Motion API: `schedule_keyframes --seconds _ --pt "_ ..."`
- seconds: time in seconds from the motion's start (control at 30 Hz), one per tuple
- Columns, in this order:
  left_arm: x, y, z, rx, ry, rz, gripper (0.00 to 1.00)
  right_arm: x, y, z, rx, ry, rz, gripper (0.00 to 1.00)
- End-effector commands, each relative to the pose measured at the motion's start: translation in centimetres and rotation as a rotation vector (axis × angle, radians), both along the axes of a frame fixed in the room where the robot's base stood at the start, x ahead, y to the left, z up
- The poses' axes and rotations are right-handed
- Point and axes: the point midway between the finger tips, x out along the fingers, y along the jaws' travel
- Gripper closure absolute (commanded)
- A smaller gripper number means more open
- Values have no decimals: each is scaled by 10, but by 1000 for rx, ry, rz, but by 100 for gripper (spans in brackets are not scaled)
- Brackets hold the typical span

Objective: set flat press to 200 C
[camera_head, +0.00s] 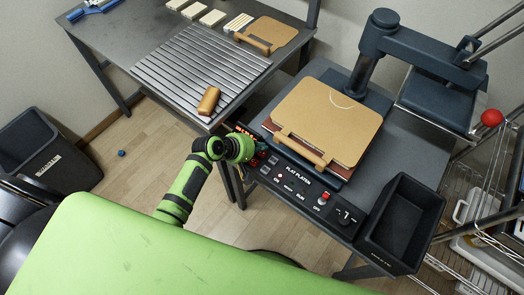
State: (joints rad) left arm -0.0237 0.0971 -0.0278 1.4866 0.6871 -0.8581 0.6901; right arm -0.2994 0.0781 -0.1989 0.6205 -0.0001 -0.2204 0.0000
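The flat press has a dark control panel (300,183) along its front edge, with "FLAT PLATEN" lettering, small buttons, a red-capped control (323,198) and a round knob (347,217). Red lit digits show at the panel's left end, partly covered by my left arm, and cannot be read. My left gripper (262,149) is at that left end, over or touching the panel; its fingers are too small and dark to tell open from shut. The tan pad (325,118) lies on the press's lower platen. The dark upper head (437,98) is swung aside to the right. My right gripper is not in view.
A black bin (402,220) stands at the panel's right. A red ball handle (491,118) sits beside the head. A ribbed metal plate (200,68) and a tan roller (208,100) are on the left table. A waste bin (45,150) stands on the floor.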

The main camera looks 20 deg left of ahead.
Motion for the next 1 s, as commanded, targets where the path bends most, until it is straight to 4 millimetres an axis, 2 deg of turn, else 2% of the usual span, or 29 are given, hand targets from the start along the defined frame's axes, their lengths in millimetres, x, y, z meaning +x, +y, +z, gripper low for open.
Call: schedule_keyframes --seconds 1.0 --pt "0 0 -8 0 0 0 100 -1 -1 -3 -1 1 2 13"
